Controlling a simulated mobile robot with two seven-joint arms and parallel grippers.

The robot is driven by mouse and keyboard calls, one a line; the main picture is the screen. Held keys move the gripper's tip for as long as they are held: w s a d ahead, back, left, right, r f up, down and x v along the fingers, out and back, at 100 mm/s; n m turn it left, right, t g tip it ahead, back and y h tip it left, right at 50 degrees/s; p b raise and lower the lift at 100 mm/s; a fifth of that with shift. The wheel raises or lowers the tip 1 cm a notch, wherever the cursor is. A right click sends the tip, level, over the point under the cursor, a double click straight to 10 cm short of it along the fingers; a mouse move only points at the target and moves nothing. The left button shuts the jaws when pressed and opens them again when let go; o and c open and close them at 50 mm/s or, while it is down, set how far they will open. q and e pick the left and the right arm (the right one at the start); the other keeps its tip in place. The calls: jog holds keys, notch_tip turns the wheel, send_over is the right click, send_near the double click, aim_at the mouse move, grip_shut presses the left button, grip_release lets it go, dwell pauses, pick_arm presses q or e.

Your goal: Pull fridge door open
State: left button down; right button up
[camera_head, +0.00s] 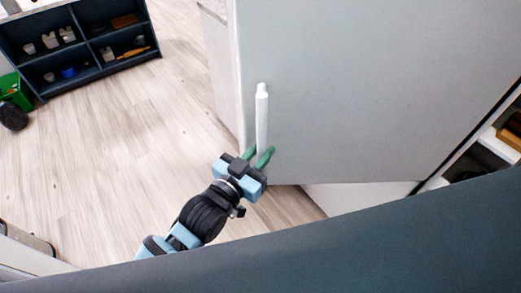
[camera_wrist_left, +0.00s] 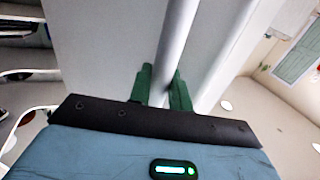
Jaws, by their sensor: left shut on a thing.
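The fridge door (camera_head: 350,85) is a large grey panel in the middle and right of the head view. It stands ajar, with a gap and shelving showing at its right side. A white vertical bar handle (camera_head: 262,112) is on the door near its left edge. My left gripper (camera_head: 259,155) is shut on the lower end of the handle. In the left wrist view the handle (camera_wrist_left: 175,40) runs between the two green fingers (camera_wrist_left: 160,88). My right gripper is not in view.
A dark shelf unit (camera_head: 85,45) with small items stands at the upper left. A green box (camera_head: 14,92) is at the left edge. Open wooden floor (camera_head: 125,130) lies left of the door. A dark surface (camera_head: 350,250) fills the bottom of the head view.

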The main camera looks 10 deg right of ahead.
pick_arm(q)
jog(key=shift+s+d+r, duration=0.1)
jog(key=shift+d, duration=0.1)
jog(key=c, duration=1.3)
grip_release()
jog(key=shift+d, duration=0.1)
jog(key=shift+c, duration=0.2)
jog(key=shift+a, duration=0.35)
jog(key=v, duration=0.6)
jog(key=shift+d+b, duration=0.15)
jog(key=shift+b, duration=0.15)
jog(key=shift+v, duration=0.8)
